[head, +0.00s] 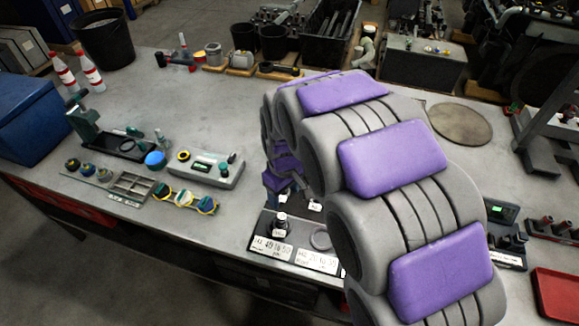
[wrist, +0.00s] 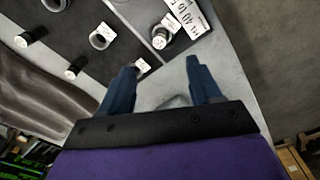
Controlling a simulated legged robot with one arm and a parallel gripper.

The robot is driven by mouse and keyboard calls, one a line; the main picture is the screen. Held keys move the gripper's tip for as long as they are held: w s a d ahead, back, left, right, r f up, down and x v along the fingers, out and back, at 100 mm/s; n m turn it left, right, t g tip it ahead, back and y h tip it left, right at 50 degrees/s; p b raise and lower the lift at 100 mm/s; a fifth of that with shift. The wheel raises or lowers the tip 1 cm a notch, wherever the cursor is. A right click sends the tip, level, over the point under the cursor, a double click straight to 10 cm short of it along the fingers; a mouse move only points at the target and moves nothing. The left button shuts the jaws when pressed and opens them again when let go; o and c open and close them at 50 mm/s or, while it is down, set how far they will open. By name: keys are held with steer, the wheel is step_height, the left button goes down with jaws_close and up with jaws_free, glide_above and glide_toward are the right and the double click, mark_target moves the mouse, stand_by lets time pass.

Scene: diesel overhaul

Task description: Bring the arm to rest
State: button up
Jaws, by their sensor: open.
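My arm (head: 392,158), with grey and purple segments, arches over the right half of the workbench (head: 215,115) in the head view. It bends down toward a dark board with labelled cards (head: 272,247). My gripper (wrist: 161,66) is open in the wrist view, its two blue fingers spread with nothing held between them. The fingers point toward the board and the bare grey bench top. In the head view the arm hides most of the gripper, and I cannot tell its exact height above the bench.
The board bears a small dark cylindrical part (head: 280,226) and a ring (head: 320,240); the wrist view shows several such parts. A grey tool block (head: 203,168) lies left of the arm. A blue box (head: 28,118) stands far left, a red tray (head: 556,296) at right.

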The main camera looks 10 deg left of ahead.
steer(key=shift+a, duration=0.25)
